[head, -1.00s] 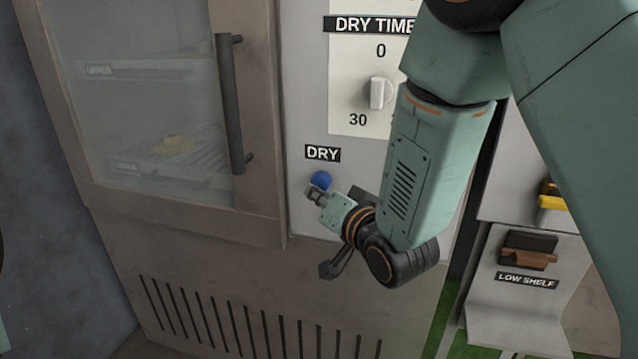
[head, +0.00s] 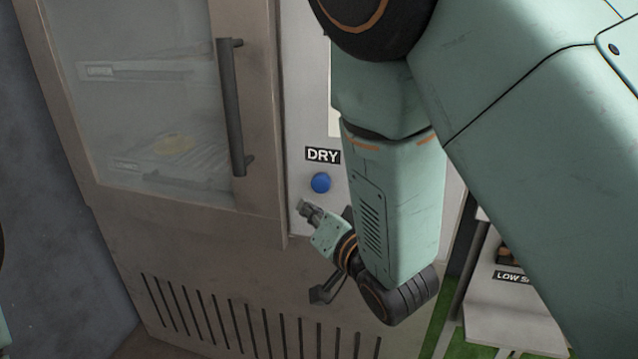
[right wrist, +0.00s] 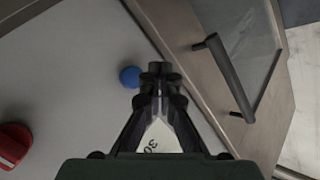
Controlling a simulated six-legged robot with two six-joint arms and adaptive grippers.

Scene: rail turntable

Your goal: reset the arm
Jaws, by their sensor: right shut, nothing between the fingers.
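My right gripper (head: 304,207) is shut and empty. In the head view it hangs in front of the drying cabinet's panel, just below and left of the blue DRY button (head: 320,183), apart from it in the picture. The right wrist view shows the shut fingers (right wrist: 157,70) with the blue button (right wrist: 130,77) to their left. My right arm covers the dial area and much of the panel. My left gripper is not in view.
The cabinet's glass door (head: 150,110) is shut, with a dark upright handle (head: 230,108) left of the panel. Dim shelves show behind the glass. A low shelf stand (head: 510,310) is at the right, partly behind my arm. A red knob (right wrist: 12,146) shows in the right wrist view.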

